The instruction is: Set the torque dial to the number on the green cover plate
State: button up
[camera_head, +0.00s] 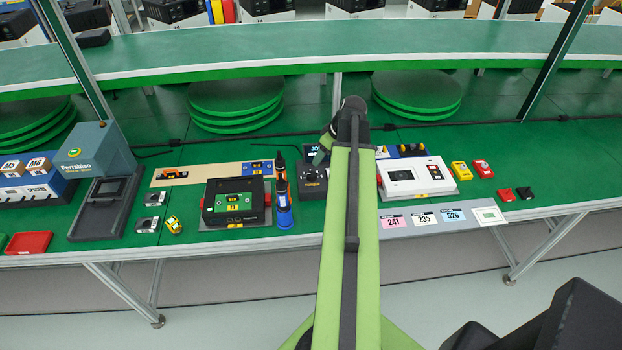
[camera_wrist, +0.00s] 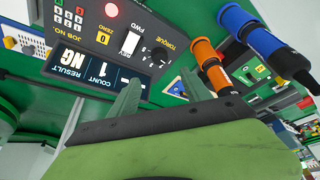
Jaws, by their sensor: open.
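The torque dial (camera_wrist: 157,54) is a small black knob on the dark controller box (camera_wrist: 105,30), beside the word TORQUE in the wrist view. Its exact setting is too small to read. My gripper (camera_wrist: 161,79) is open, its two green fingers apart with nothing between them. The fingertips point toward the dial's side of the box; whether they touch it I cannot tell. In the head view the controller box (camera_head: 312,183) is partly hidden by my arm. A green cover plate (camera_head: 246,199) lies in a black fixture (camera_head: 212,215); its yellow labels are too small to read surely.
Blue and orange screwdrivers (camera_wrist: 207,60) stand right beside the box in the wrist view. A white device (camera_head: 412,176) stands right of my arm. Number cards (camera_head: 424,218) lie along the front edge. A raised green conveyor (camera_head: 250,48) runs behind.

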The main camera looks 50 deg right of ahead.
aim_at(312, 174)
jog(key=b+x, duration=1)
jog(key=x, duration=0.3)
jog(key=shift+s, duration=0.2)
jog(key=shift+r, duration=0.1)
jog(key=shift+c, duration=0.4)
grip_shut()
